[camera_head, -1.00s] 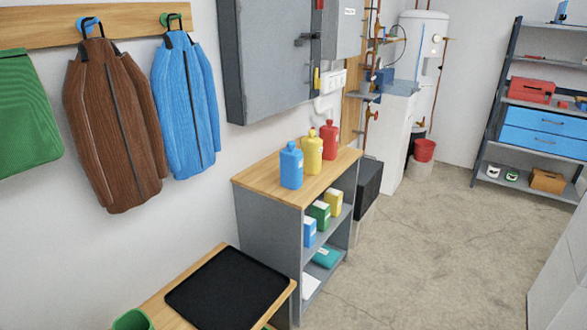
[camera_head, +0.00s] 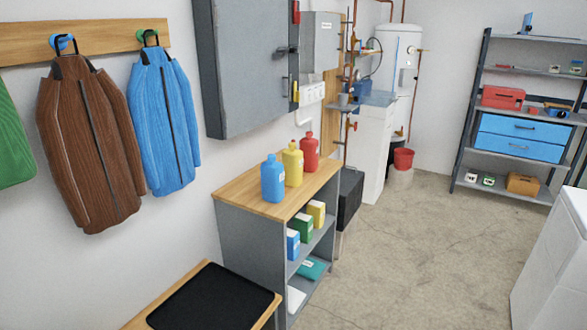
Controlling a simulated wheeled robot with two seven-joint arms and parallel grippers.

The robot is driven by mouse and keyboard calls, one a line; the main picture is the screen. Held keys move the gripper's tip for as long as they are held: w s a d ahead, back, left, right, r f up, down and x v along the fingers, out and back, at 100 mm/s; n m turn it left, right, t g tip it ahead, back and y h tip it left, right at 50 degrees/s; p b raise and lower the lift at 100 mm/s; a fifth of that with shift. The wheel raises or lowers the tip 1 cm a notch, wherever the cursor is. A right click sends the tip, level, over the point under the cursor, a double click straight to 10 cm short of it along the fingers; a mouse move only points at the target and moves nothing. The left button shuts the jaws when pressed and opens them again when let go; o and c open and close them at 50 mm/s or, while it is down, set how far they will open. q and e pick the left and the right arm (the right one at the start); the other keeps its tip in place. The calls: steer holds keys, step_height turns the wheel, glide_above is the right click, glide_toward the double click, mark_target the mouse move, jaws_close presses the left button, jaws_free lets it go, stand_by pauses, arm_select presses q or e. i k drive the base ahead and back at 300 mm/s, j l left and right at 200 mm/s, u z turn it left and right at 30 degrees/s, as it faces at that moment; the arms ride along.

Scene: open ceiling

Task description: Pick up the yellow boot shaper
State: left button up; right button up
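I cannot clearly make out a yellow boot shaper. The yellow box stands beside a green box (camera_head: 302,227) and a blue box (camera_head: 292,244). Neither of my grippers is in view.
A low wooden bench (camera_head: 200,275) with a black mat (camera_head: 215,305) is at the bottom. Brown (camera_head: 88,150) and blue (camera_head: 163,120) coats hang at left. A shelving rack (camera_head: 470,120) stands far right, a white unit (camera_head: 555,265) nearer. The concrete floor (camera_head: 430,245) between is clear.

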mark_target(292, 159)
steer(key=u, duration=0.4)
steer(key=j+u, duration=0.1)
steer(key=u, duration=1.1)
steer(key=i+u, duration=0.1)
steer(key=u, duration=0.3)
steer(key=z, duration=2.05)
steer(key=i+l+u, duration=0.25)
steer(key=i+l, duration=1.3)
